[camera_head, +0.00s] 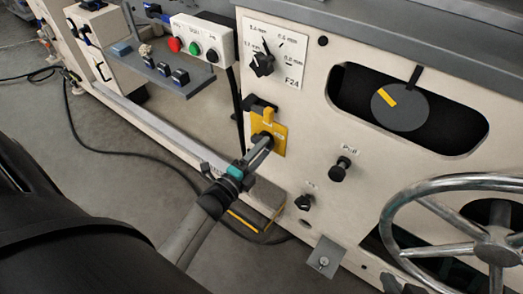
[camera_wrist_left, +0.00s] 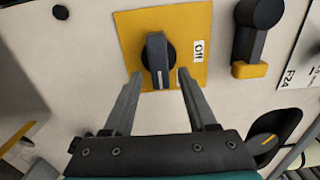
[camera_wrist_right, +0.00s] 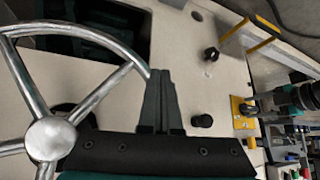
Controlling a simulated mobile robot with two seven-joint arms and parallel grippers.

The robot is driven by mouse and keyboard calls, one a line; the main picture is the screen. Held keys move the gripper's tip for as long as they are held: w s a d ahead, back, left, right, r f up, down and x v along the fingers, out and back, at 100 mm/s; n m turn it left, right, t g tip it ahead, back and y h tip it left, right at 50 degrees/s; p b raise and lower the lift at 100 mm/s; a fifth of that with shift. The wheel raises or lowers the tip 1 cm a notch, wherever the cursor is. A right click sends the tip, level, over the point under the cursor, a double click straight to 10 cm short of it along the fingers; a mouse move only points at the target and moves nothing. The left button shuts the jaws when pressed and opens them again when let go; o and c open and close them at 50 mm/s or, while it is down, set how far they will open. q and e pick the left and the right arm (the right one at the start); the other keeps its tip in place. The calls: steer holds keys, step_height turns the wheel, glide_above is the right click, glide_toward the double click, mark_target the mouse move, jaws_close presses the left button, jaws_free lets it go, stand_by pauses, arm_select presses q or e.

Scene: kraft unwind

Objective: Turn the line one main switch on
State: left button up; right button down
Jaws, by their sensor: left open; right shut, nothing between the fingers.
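The main switch is a dark rotary knob (camera_wrist_left: 157,60) on a yellow plate (camera_wrist_left: 126,33). An "Off" label sits beside it in the left wrist view. A white mark shows on the knob's end nearest my gripper. In the head view, the yellow plate (camera_head: 281,141) is on the machine's front panel, its knob mostly hidden by my gripper. My left gripper (camera_wrist_left: 160,73) is open, one finger each side of the knob; I cannot tell if either touches it. My right gripper (camera_wrist_right: 160,72) is shut and empty near the handwheel, and is not clearly seen in the head view.
A chrome handwheel (camera_head: 497,250) stands out at the right. A thickness selector (camera_head: 262,64) is above the yellow plate and a black pull knob (camera_head: 340,169) to its right. A button box (camera_head: 200,42) and grey shelf (camera_head: 165,72) project at the upper left.

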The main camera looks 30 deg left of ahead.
arm_select(q)
steer(key=shift+s, duration=0.1)
steer(key=shift+s+p, duration=0.4)
steer(key=shift+s, duration=0.55)
arm_select(e)
steer(key=s+d+r+g+h+p, duration=0.1)
steer(key=s+d+g, duration=0.2)
arm_select(q)
steer(key=s+a+p, duration=0.1)
steer(key=s+p, duration=0.1)
steer(key=s, duration=1.1)
arm_select(e)
steer(key=shift+g, duration=0.3)
step_height(320, 180, down, 5)
steer(key=shift+d+f, duration=0.1)
steer(key=shift+d, duration=0.05)
arm_select(q)
steer(key=shift+a, duration=0.1)
